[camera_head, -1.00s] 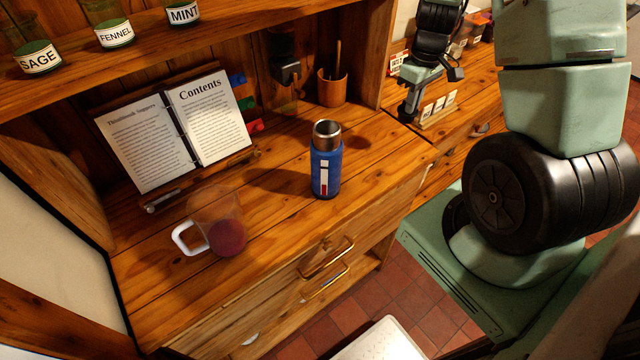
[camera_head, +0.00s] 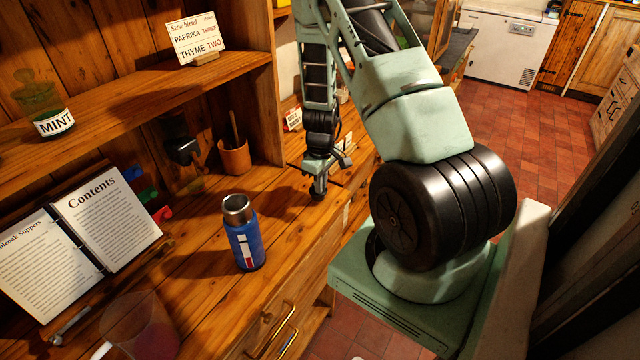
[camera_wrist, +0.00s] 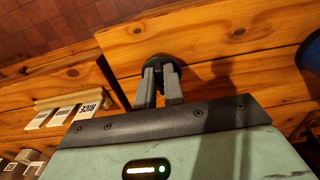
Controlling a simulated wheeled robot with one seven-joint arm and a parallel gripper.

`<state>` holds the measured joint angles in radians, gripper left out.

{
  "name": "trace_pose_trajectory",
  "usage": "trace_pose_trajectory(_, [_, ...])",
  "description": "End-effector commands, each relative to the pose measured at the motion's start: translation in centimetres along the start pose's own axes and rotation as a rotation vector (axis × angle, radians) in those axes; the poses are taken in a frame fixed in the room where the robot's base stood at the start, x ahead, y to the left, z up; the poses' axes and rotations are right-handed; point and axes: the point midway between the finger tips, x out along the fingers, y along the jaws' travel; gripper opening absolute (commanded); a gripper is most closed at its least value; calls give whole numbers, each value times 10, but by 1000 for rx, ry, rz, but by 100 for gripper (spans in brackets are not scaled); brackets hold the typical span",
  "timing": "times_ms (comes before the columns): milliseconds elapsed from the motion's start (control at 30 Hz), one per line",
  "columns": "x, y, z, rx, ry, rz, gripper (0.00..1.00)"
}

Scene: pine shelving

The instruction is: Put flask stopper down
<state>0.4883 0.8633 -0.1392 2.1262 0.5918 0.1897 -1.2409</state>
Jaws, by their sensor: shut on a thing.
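My gripper (camera_head: 318,182) points down over the wooden counter, to the right of the flask. In the wrist view, its two fingers (camera_wrist: 160,80) are shut on the dark, round flask stopper (camera_wrist: 162,62). The stopper also shows as a small dark piece at the gripper's lower end in the head view (camera_head: 318,194). I cannot tell whether it touches the wood. The blue flask (camera_head: 245,245) stands upright, its steel mouth uncovered. Part of a blue thing, likely the flask, shows at the right edge of the wrist view (camera_wrist: 313,52).
Small label cards in a wooden holder (camera_wrist: 68,112) lie left of the fingers. A wooden pot (camera_head: 234,157) stands behind the flask. An open recipe binder (camera_head: 105,225) and a clear jug of dark red liquid (camera_head: 150,335) are farther left. Bare counter surrounds the stopper.

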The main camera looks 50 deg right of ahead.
Motion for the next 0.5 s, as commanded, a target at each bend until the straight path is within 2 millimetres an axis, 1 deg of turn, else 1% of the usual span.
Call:
trace_pose_trajectory(133, [11, 0, 0, 1, 1, 0, 0])
trace_pose_trajectory(367, [12, 0, 0, 0, 1, 1, 0])
trace_pose_trajectory(500, [16, 0, 0, 0, 1, 0, 0])
